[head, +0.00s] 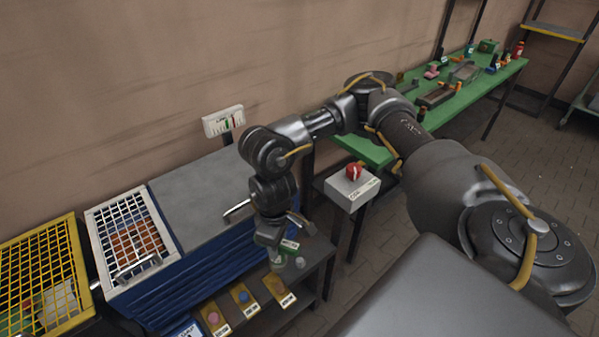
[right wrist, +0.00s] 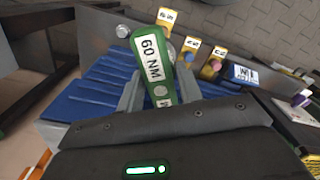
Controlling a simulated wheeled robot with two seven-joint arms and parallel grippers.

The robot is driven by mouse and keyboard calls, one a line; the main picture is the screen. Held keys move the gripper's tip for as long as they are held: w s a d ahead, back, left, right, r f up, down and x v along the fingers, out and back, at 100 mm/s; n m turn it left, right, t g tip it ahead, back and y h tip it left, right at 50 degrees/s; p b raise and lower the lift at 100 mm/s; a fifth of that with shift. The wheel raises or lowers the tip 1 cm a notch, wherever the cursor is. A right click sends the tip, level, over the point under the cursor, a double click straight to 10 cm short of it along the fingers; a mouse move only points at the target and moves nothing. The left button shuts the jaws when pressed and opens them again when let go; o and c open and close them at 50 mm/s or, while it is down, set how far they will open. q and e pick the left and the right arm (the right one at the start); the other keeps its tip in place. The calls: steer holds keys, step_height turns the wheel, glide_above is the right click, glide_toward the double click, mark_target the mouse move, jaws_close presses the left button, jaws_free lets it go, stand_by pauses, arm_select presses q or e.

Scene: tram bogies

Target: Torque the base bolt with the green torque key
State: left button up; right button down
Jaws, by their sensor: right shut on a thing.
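The green torque key (right wrist: 153,62), with a white "60 NM" label, is between the fingers of my right gripper (right wrist: 150,92). The same key shows as a small green and white piece in the head view (head: 289,245), at the tip of my right gripper (head: 280,243). The gripper is shut on it, above a dark low shelf (head: 312,268). A round grey metal head (head: 300,262) shows just beyond the key; I cannot tell whether it is the base bolt. The key's far end is partly hidden. My left gripper is not in view.
Yellow plates carry a pink knob (head: 213,318) and a blue knob (head: 243,297). A blue ribbed unit (head: 190,285), a white cage (head: 97,222) and a yellow cage (head: 75,245) stand left. A red button (head: 354,171) and a green bench (head: 465,92) are right.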

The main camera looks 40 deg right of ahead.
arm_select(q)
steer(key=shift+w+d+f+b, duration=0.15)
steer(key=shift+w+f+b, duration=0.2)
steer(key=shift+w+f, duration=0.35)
arm_select(e)
steer(key=w+d+f+n, duration=0.3)
steer(key=d+f+n, duration=0.6)
steer(key=d+n, duration=0.1)
steer(key=shift+w+n, duration=0.3)
steer(key=shift+n, duration=0.6)
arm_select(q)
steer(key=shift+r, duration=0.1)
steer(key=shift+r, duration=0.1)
arm_select(e)
steer(key=shift+d, duration=0.1)
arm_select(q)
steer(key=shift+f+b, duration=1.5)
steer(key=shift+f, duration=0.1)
arm_select(e)
steer(key=shift+f, duration=3.35)
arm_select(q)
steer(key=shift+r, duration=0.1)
